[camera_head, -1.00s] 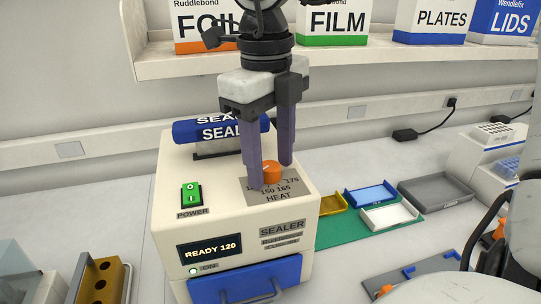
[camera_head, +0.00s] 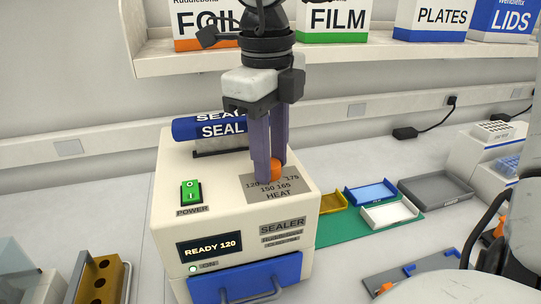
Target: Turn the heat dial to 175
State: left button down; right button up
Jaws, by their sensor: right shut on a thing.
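The orange heat dial (camera_head: 277,172) sits on top of the cream sealer (camera_head: 225,213), on a grey plate marked HEAT (camera_head: 277,191). The sealer's display (camera_head: 209,248) reads READY 120. My right gripper (camera_head: 272,170) points down from above, its purple fingers shut on the dial. The fingers hide part of the dial, so its pointer cannot be made out. My left gripper is not in view.
A green power switch (camera_head: 191,194) is left of the dial, and a blue SEAL roll (camera_head: 210,128) lies behind it. Coloured trays (camera_head: 390,215) stand right of the sealer. A shelf (camera_head: 160,66) with boxes runs along the back wall.

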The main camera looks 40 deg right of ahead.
aim_at(275, 162)
jog(key=n, duration=0.7)
jog(key=shift+d, duration=0.1)
jog(key=n, duration=0.6)
jog(key=shift+w+d+r+t, duration=0.1)
jog(key=shift+t, duration=0.2)
jog(key=n, duration=0.4)
jog(key=shift+n+y, duration=0.4)
jog(key=n, duration=0.4)
jog(key=shift+w, duration=0.15)
jog(key=shift+n, duration=0.4)
jog(key=o, duration=1)
jog(key=shift+o, duration=0.2)
notch_tip(275, 162, up, 10)
jog(key=shift+s+d+r, duration=0.15)
jog(key=shift+s+d, duration=0.05)
jog(key=shift+s, duration=0.1)
